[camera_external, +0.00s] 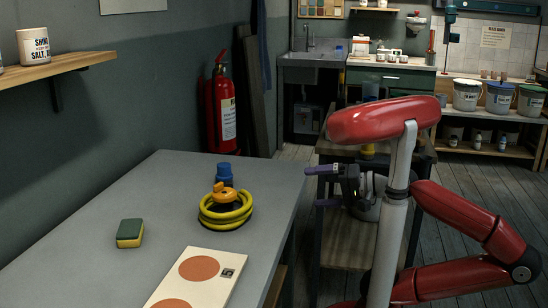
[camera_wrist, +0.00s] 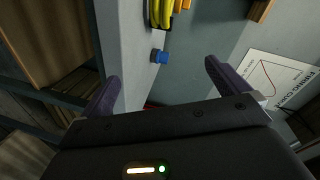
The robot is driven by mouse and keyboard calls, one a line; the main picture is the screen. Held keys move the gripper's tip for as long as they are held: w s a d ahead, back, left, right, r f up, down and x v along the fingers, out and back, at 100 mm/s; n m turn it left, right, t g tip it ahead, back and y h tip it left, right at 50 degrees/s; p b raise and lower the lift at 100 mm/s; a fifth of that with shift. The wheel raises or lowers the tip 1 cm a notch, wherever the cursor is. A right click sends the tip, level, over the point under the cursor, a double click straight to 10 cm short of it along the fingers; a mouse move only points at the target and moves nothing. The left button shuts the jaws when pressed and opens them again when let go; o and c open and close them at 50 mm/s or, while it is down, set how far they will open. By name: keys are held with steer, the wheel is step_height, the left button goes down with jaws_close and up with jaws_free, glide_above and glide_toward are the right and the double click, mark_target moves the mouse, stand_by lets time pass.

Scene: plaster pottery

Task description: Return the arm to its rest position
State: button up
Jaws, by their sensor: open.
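My gripper (camera_external: 322,186) is in the middle of the external view, to the right of the grey table (camera_external: 150,185) and apart from it. Its two purple-grey fingers point left. The wrist view also shows my gripper (camera_wrist: 160,82), with its fingers spread wide and nothing between them. My red and white arm is folded on the right of the external view.
On the table are a yellow coiled hose (camera_external: 226,208), a blue cap-like item (camera_external: 224,174), a green-yellow sponge (camera_external: 130,233) and a white board with brown discs (camera_external: 199,285). A wooden-topped bench (camera_external: 345,148) stands behind my gripper. A fire extinguisher (camera_external: 224,110) stands at the wall.

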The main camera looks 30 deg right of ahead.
steer(key=w+d+f+n+g+h+p, duration=0.1)
steer(key=w+d+f+n+g+h, duration=0.1)
steer(key=d+f+h, duration=0.3)
steer(key=w+d+f+n+g+h+p, duration=0.1)
steer(key=w+d+f+n+g+h, duration=0.2)
steer(key=d+f, duration=0.4)
step_height(320, 180, down, 5)
steer(key=w+g+h, duration=0.1)
steer(key=w+h, duration=0.1)
steer(key=shift+h, duration=0.3)
steer(key=shift+w+r, duration=0.1)
